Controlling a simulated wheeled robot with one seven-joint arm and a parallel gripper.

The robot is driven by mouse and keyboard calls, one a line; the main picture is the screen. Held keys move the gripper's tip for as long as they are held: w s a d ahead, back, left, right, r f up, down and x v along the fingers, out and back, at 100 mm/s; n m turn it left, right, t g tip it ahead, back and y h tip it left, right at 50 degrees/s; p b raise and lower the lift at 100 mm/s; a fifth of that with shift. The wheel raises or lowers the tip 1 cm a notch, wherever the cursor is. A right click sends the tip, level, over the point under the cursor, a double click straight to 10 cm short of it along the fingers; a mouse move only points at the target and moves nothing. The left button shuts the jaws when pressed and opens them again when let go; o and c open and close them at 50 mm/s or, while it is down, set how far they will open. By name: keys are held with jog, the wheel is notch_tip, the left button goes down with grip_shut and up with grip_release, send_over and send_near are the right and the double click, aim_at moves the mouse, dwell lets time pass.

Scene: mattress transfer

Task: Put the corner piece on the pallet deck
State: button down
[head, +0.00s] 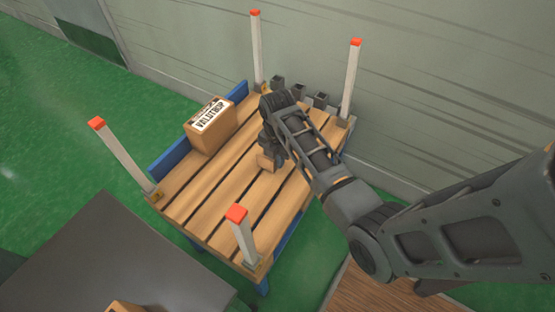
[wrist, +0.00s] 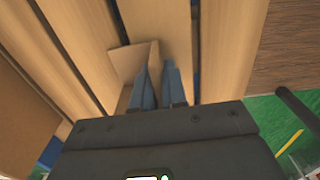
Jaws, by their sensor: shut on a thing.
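The corner piece (head: 265,163) is a small light-brown angled piece at the tip of my gripper (head: 270,149). In the wrist view the corner piece (wrist: 128,63) shows as a folded tan sheet at the fingertips of my gripper (wrist: 157,72). The blue-grey fingers are shut on one of its edges. The pallet deck (head: 217,190) is made of wooden slats with dark gaps, on a blue frame. The corner piece is over the middle of the deck, low down. I cannot tell whether it touches the slats.
A cardboard box (head: 211,125) with a white label stands on the deck's left side. Upright posts with orange tops, such as the near one (head: 242,235), stand at the deck's corners. Several dark blocks (head: 299,92) line the far edge. A dark grey surface (head: 110,260) is at front left.

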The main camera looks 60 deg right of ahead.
jog(key=shift+f, duration=0.2)
jog(key=c, duration=1.2)
grip_release()
jog(key=shift+o, duration=0.2)
notch_tip(320, 180, up, 12)
jog(key=shift+r+p, duration=0.15)
jog(key=shift+p, duration=1)
